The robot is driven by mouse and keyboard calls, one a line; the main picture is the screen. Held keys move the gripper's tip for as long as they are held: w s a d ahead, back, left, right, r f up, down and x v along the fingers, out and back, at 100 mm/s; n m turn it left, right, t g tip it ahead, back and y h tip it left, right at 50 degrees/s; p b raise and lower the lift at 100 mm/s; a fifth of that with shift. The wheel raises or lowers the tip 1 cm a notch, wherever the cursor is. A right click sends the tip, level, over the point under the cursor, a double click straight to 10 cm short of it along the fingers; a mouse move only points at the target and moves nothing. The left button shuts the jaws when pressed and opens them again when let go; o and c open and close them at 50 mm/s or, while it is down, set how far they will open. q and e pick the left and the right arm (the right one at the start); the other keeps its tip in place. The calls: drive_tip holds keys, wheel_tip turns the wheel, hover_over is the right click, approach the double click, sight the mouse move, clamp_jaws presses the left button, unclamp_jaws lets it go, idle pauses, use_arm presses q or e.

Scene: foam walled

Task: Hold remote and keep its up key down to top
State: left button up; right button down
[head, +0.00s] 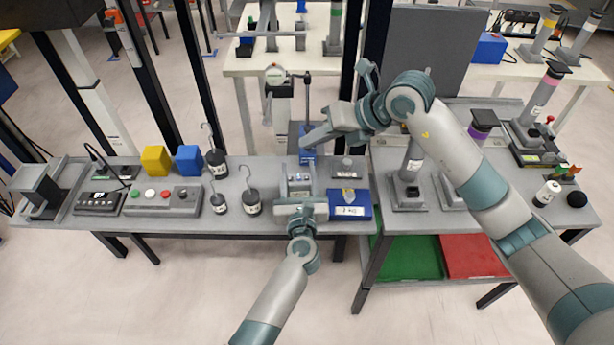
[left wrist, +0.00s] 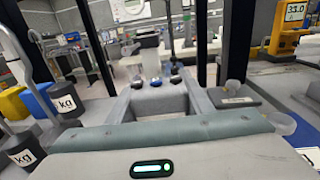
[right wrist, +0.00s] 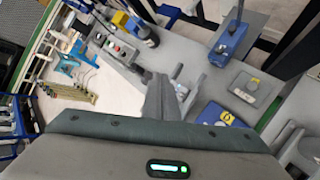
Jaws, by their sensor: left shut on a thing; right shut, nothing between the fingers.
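My right gripper (head: 308,138) is shut and empty, above and beyond the remote. In the right wrist view its closed fingers (right wrist: 163,95) partly hide the remote. I cannot tell whether they touch a key.
A blue-based stand (head: 307,159) with a post is behind the remote. A blue box (head: 349,211) lies to its right, and hooked weights (head: 251,203) stand to its left. A button panel (head: 162,200) and yellow and blue cubes (head: 155,160) are farther left.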

sight(307, 178)
drive_tip(key=shift+f, duration=0.1)
wheel_tip(307, 178, down, 9)
drive_tip(key=shift+r, duration=0.2)
idle(0.5)
